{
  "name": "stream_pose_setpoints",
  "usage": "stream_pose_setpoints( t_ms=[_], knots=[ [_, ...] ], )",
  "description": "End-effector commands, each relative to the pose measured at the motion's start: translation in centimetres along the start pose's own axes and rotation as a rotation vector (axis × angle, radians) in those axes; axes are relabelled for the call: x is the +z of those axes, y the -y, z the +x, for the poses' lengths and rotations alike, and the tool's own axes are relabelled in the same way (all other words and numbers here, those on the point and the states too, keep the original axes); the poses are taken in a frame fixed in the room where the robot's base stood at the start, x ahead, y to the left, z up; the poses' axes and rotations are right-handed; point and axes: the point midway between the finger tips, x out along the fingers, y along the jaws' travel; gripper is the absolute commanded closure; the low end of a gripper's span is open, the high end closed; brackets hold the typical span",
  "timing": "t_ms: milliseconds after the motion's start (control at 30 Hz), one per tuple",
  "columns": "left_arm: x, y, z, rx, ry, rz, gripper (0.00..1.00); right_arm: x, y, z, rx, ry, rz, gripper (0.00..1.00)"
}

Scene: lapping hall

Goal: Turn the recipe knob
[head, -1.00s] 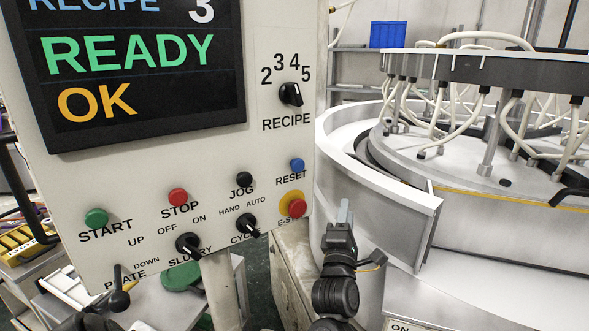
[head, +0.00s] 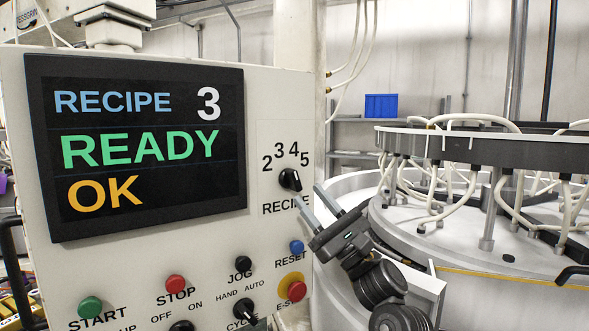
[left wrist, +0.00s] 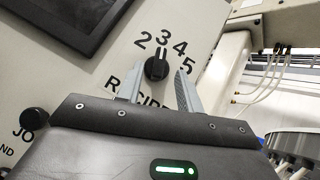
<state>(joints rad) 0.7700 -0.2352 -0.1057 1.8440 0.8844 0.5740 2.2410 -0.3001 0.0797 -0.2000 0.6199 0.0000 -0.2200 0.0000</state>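The recipe knob (head: 290,180) is a black rotary knob on the light panel, below the numbers 2, 3, 4, 5 and above the word RECIPE. Its pale mark points up toward the numbers; the display (head: 140,150) reads RECIPE 3, READY, OK. My left gripper (head: 308,193) is open and empty, its two grey fingers pointing at the panel just below and right of the knob. In the left wrist view the knob (left wrist: 156,69) appears between the fingertips, seemingly still beyond them; I see no clear contact. My right gripper is out of view.
Below sit a green START button (head: 90,308), a red STOP button (head: 175,284), a black JOG button (head: 243,263), a blue RESET button (head: 296,247) and a red E-STOP (head: 297,290). The round lapping machine (head: 480,150) stands right of the panel.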

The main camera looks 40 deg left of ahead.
Motion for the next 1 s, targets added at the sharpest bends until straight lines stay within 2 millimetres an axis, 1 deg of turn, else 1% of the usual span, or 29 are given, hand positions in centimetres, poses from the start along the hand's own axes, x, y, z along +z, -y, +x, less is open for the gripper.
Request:
stream_pose_setpoints(
  t_ms=[33, 100, 300, 500, 767, 867, 1000],
  knots=[
    [0.5, 0.2, 1.5, 0.001, 0.002, 0.002, 0.64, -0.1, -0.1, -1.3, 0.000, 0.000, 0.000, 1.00],
    [0.4, 0.2, 2.8, 0.001, 0.002, 0.003, 0.64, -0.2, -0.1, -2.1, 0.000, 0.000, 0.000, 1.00],
    [0.3, 0.2, 5.5, -0.001, 0.001, 0.003, 0.64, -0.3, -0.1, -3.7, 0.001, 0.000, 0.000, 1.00],
    [0.0, 0.1, 6.5, -0.001, -0.001, 0.001, 0.64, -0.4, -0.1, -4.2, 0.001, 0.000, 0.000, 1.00],
    [0.0, 0.0, 6.6, -0.001, -0.001, 0.001, 0.64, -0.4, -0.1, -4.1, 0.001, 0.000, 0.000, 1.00],
    [0.0, 0.0, 6.5, -0.001, -0.001, 0.001, 0.75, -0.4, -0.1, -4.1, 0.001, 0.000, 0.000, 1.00],
    [-0.1, 0.0, 6.5, -0.001, -0.002, 0.002, 0.94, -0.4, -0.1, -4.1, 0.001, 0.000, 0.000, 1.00]
  ],
)
